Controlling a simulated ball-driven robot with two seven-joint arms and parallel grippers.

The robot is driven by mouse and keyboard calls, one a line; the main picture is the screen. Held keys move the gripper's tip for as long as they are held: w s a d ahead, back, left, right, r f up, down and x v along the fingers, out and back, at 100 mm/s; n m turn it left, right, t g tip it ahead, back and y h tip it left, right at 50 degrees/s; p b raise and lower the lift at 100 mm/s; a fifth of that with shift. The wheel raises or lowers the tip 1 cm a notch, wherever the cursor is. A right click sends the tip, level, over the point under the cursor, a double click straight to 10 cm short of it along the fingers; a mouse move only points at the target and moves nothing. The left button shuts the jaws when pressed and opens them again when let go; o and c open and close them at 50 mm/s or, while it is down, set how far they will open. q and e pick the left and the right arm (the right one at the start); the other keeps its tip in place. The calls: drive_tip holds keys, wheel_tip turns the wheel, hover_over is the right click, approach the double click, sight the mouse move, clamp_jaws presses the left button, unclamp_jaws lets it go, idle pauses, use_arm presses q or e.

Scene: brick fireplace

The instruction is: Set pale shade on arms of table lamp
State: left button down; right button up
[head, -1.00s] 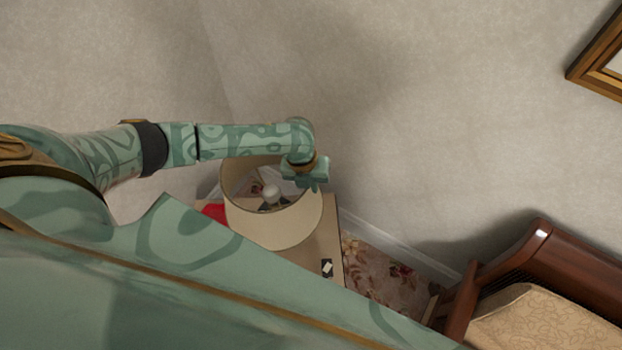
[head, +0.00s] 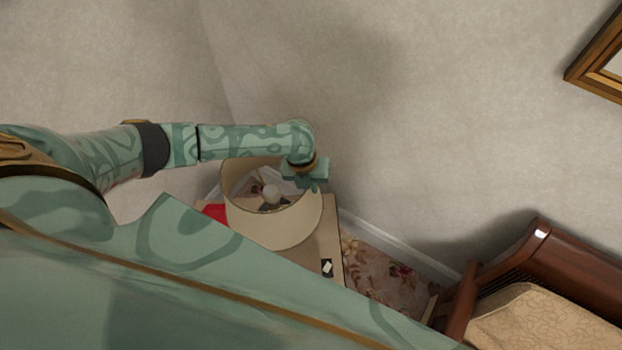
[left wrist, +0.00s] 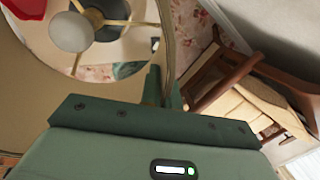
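The pale shade (head: 285,228) is a cream drum, tilted in the head view, with its open top facing me. My left gripper (head: 307,182) is at the right part of its rim. In the left wrist view the left fingers (left wrist: 166,92) close on the shade wall (left wrist: 168,35). The left wrist view shows the bulb (left wrist: 70,32) and brass arms (left wrist: 122,23) of the lamp inside the shade ring. Whether the shade touches the arms cannot be told. My right gripper is out of view.
A small table (head: 322,240) lies under the shade, with a small dark-and-white item (head: 327,267) on it. A red object (head: 214,212) is at its left. A wooden chair with a tan cushion (head: 545,320) stands at right. The wall is close behind.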

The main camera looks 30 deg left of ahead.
use_arm(q)
drive_tip(key=shift+f, duration=0.3)
idle(0.4)
drive_tip(key=c, duration=1.6)
unclamp_jaws()
drive_tip(key=a+r+p, duration=0.1)
drive_tip(key=r, duration=0.4)
drive_tip(key=r+p, duration=0.1)
drive_tip(key=r, duration=0.4)
drive_tip(key=a+r+p, duration=0.1)
drive_tip(key=r, duration=0.5)
drive_tip(key=shift+s+a, duration=0.3)
drive_tip(key=shift+s, duration=0.1)
drive_tip(key=o, duration=0.6)
